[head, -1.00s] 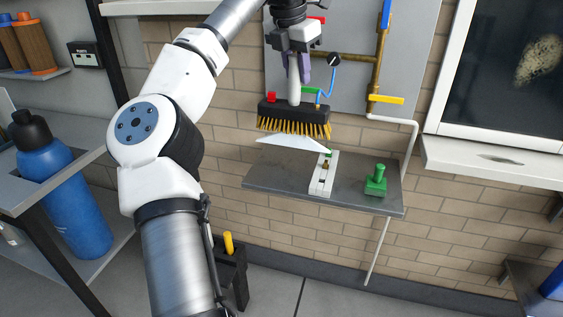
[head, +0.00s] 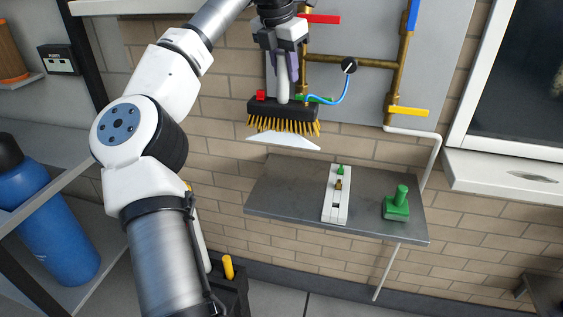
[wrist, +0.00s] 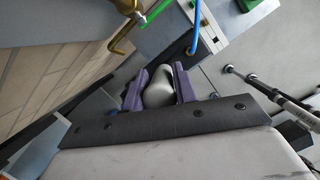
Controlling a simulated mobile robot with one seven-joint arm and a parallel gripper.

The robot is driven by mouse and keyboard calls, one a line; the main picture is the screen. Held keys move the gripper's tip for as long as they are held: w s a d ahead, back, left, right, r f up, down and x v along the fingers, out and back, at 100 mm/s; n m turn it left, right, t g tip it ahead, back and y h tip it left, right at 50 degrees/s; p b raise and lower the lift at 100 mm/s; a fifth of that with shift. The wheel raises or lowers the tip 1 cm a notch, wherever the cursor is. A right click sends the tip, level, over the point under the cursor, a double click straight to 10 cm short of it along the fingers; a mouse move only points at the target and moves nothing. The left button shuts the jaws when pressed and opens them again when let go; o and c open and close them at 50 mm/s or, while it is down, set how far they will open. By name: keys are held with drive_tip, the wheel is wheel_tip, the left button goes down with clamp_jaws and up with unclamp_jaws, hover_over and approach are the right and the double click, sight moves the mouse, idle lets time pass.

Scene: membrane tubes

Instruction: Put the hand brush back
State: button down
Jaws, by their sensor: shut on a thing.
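The hand brush (head: 283,111) has a black block, yellow bristles pointing down and a pale grey handle. My gripper (head: 284,72) is shut on the handle and holds the brush upright, in the air in front of the brick wall. In the wrist view the purple fingers of my gripper (wrist: 159,88) stand on both sides of the brush's grey handle (wrist: 158,92). A flat white piece (head: 284,140) shows just under the bristles; I cannot tell whether it is joined to the brush. The wrist view hides the bristles.
A grey wall shelf (head: 275,196) below carries a white strip fixture (head: 336,197) and a green stamp-like object (head: 397,205). Brass pipes (head: 395,80) with coloured valve handles are behind and right. A black bin (head: 229,290) stands below; a blue bottle (head: 45,220) is left.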

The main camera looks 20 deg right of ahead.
sight(278, 105)
wheel_tip(278, 105, down, 18)
drive_tip(key=shift+f, duration=0.2)
drive_tip(key=c, duration=1.1)
unclamp_jaws()
drive_tip(key=shift+s, duration=0.1)
drive_tip(key=b+v, duration=0.1)
drive_tip(key=v, duration=1.1)
drive_tip(key=shift+d, duration=0.1)
